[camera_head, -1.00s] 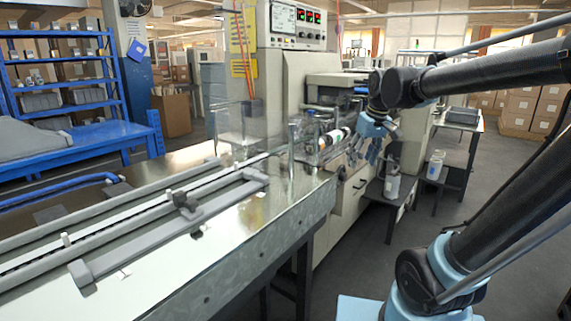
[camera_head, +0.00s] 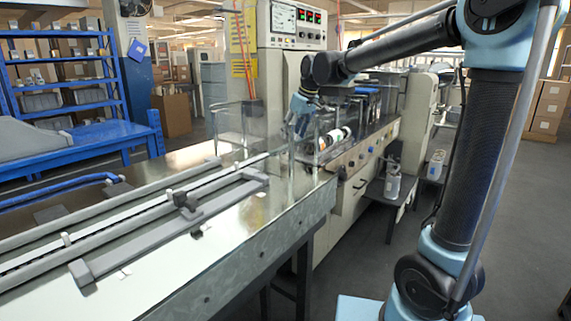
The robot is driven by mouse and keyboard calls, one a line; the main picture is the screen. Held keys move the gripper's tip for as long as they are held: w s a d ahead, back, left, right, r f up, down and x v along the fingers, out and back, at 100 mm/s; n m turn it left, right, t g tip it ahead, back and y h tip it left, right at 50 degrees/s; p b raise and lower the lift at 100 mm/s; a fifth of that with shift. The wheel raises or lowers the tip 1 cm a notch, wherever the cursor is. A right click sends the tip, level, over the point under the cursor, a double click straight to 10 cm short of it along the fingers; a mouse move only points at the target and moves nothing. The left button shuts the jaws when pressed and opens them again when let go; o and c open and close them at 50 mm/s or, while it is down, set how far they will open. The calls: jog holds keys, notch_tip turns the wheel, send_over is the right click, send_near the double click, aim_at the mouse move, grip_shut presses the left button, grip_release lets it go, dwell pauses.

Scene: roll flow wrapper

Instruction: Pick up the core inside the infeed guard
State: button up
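The core (camera_head: 335,137) looks like a small cylinder with white, dark and orange bands. It lies behind the clear panels of the infeed guard (camera_head: 301,174), at the machine's infeed end. My gripper (camera_head: 299,130) points down over the guard, to the left of the core and apart from it in the picture.
A metal conveyor table (camera_head: 235,235) with grey guide rails (camera_head: 165,225) runs to the guard from the left. The wrapper's control panel (camera_head: 297,22) rises behind. A low dark stand (camera_head: 385,192) with bottles is to the right. Open floor lies at the right.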

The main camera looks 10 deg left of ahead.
jog(key=x, duration=0.9)
jog(key=shift+r, duration=0.1)
jog(key=shift+a+x, duration=0.2)
jog(key=shift+x, duration=2.45)
jog(key=shift+w+r, duration=0.15)
jog(key=c, duration=0.9)
